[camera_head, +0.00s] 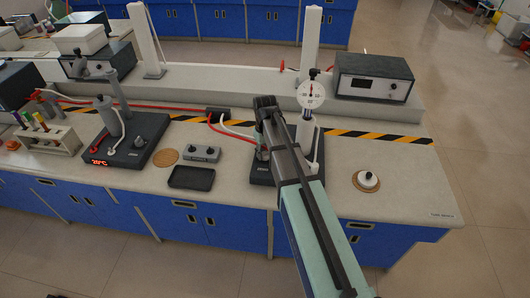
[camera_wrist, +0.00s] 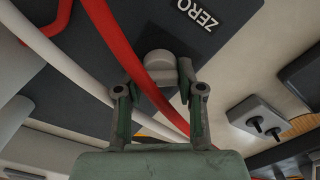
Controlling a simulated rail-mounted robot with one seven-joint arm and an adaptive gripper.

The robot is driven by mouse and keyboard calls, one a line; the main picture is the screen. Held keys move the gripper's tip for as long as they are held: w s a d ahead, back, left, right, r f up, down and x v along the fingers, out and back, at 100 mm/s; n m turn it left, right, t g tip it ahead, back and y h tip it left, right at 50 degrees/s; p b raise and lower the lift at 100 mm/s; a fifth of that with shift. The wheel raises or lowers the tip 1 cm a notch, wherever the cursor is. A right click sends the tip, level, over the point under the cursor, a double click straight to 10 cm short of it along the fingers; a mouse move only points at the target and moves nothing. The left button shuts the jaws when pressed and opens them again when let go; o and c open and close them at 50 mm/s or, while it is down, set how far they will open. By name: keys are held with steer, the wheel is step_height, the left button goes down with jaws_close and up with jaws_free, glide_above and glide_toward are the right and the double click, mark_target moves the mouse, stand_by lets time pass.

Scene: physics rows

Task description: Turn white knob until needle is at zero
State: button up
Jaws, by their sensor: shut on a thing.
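The white knob (camera_wrist: 155,65) shows in the wrist view on a dark block beside a label reading "ZERO" (camera_wrist: 197,12). My gripper (camera_wrist: 158,76) has its two fingers on either side of the knob and is shut on it. The knob is hidden behind my arm in the head view.
A white hose (camera_wrist: 60,62) runs beside the red one. On the bench are a hotplate device (camera_head: 128,145), a tube rack (camera_head: 48,138), a black tray (camera_head: 191,178), a two-knob box (camera_head: 201,153) and a white-topped object (camera_head: 368,179) on a cork mat. The front right bench top is mostly clear.

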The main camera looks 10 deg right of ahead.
mark_target(265, 152)
steer(key=o, duration=1.1)
steer(key=shift+f, duration=0.1)
steer(key=shift+o, duration=0.2)
step_height(265, 152, up, 12)
